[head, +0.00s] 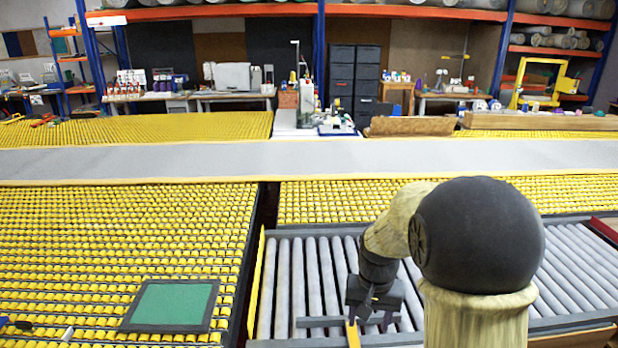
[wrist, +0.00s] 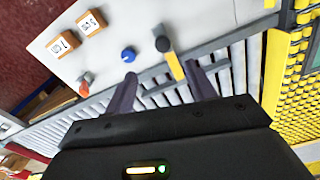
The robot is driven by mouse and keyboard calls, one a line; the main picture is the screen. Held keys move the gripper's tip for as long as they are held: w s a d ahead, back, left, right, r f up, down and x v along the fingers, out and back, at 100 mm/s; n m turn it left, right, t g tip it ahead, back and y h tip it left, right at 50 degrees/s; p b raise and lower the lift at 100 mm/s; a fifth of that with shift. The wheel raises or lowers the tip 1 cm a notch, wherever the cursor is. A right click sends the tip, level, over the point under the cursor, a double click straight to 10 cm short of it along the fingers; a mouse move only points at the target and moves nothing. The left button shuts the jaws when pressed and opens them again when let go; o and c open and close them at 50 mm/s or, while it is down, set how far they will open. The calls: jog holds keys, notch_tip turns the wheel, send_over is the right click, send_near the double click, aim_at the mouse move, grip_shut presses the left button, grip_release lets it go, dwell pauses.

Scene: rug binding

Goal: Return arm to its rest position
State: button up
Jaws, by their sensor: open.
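My gripper (head: 368,318) hangs at the end of my arm over the grey roller conveyor (head: 291,285) in the head view, its fingers pointing down. In the wrist view my gripper (wrist: 165,88) shows two dark fingers spread apart with nothing between them. Beyond the fingertips, grey rollers (wrist: 160,98) and a pale control panel (wrist: 120,40) show. My arm's large dark joint hides part of the conveyor in the head view.
Yellow roller beds (head: 90,230) lie left, with a dark-framed green panel (head: 170,303). A long grey strip (head: 200,160) crosses behind.

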jog(key=s+n+t+p, duration=0.1)
jog(key=s+n+t, duration=0.1)
jog(key=s, duration=0.9)
jog(key=shift+s+r+n, duration=0.3)
jog(key=shift+s+r, duration=0.05)
jog(key=shift+r, duration=0.1)
jog(key=shift+w, duration=0.1)
dwell(0.4)
